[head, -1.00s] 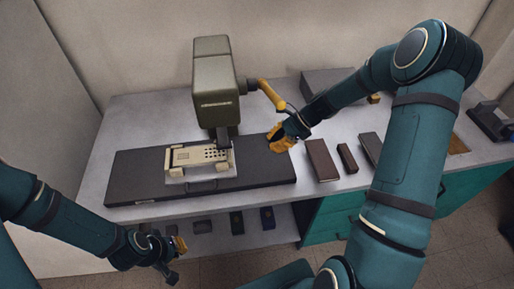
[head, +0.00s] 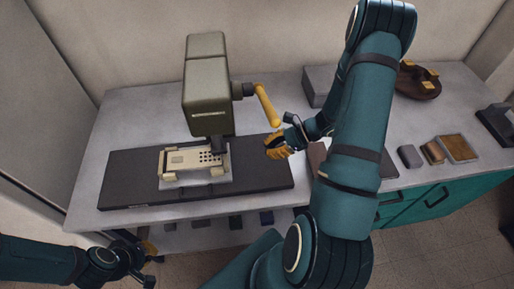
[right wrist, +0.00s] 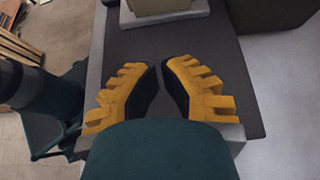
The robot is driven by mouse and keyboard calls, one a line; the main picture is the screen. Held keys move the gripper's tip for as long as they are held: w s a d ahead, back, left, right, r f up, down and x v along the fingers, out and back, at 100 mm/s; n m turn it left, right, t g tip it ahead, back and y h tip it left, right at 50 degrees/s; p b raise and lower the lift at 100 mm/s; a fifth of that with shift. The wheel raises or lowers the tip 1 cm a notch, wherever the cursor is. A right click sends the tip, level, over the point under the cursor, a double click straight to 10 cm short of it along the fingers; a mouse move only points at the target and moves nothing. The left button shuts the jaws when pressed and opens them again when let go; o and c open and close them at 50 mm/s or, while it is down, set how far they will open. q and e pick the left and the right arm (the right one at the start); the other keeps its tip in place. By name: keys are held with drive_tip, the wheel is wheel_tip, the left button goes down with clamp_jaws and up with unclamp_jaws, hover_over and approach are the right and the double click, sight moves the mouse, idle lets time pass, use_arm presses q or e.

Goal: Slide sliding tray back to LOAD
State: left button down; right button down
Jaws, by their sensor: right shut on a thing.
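The sliding tray, a cream plate with holes (head: 195,160), sits under the olive press (head: 207,85), on the long dark base (head: 255,177). It partly shows at the top of the right wrist view (right wrist: 165,8). No LOAD marking is readable. My right gripper (head: 278,148), with yellow fingers, is over the right end of the base, apart from the tray and below the yellow lever (head: 266,105). In the right wrist view its fingertips (right wrist: 160,68) are close together; what they hold cannot be made out. My left gripper (head: 143,264) is low, in front of the table; its jaws are unclear.
A grey box (head: 319,84) stands behind my right arm. A round brown tray (head: 418,82) with yellow blocks is at the back right. A grey block (head: 410,156) and a tan tray (head: 459,149) lie at right. Several small items sit on the shelf under the table.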

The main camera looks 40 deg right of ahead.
sight(228, 159)
drive_tip(key=x, duration=0.8)
drive_tip(key=shift+a+f+b, duration=0.15)
drive_tip(key=shift+b, duration=0.2)
drive_tip(key=shift+w+a, duration=0.7)
drive_tip(key=shift+a, duration=0.3)
drive_tip(key=shift+w+a, duration=0.4)
drive_tip(key=shift+a, duration=0.25)
drive_tip(key=a, duration=0.1)
drive_tip(key=w+a+b, duration=0.1)
drive_tip(key=w+a, duration=0.1)
drive_tip(key=a, duration=0.1)
drive_tip(key=shift+w, duration=0.25)
